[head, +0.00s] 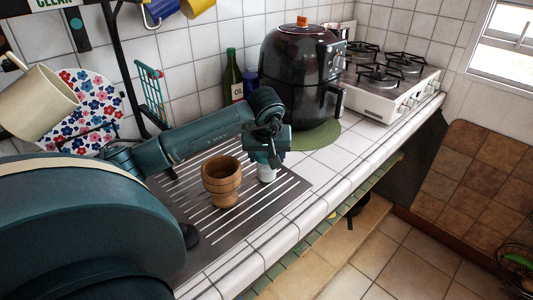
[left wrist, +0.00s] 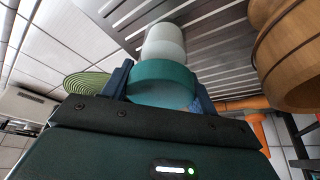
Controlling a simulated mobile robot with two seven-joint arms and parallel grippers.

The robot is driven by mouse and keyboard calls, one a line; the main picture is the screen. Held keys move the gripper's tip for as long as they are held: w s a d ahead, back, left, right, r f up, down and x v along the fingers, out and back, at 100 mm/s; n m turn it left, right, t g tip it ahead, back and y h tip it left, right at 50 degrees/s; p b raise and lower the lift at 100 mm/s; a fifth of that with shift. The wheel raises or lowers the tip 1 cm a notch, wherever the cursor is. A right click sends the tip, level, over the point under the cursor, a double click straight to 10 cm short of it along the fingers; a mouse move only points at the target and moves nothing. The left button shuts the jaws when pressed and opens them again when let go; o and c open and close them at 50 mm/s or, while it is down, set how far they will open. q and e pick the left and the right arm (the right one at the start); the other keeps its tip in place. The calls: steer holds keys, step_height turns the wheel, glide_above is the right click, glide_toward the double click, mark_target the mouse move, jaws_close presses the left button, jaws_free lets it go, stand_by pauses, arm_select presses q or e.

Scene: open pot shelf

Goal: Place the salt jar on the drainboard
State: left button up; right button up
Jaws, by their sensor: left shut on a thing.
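The salt jar (head: 266,173) is a small pale jar at the right part of the drainboard, below my left gripper (head: 266,156). In the left wrist view the jar's teal lid (left wrist: 162,83) sits between the fingers of the left gripper (left wrist: 160,92), which is shut on it. Its whitish body (left wrist: 164,42) points towards the slats. The dark drainboard (head: 287,199) has light stripes. The jar's base is over it or on it; I cannot tell whether they touch. My right gripper is not in view.
A wooden mortar (head: 221,184) stands on the drainboard just left of the jar; it also shows in the left wrist view (left wrist: 292,55). A black air fryer (head: 293,75) on a green mat (head: 318,136) and a green bottle (head: 232,78) stand behind. The drainboard's front right is clear.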

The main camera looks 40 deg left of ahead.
arm_select(q)
steer(key=shift+f, duration=0.15)
steer(key=o, duration=1.1)
steer(key=shift+c, duration=0.2)
steer(key=shift+d+r, duration=0.1)
steer(key=shift+r, duration=0.35)
steer(key=v, duration=1.1)
steer(key=shift+s+r, duration=0.15)
steer(key=shift+s, duration=0.05)
steer(key=shift+d, duration=0.1)
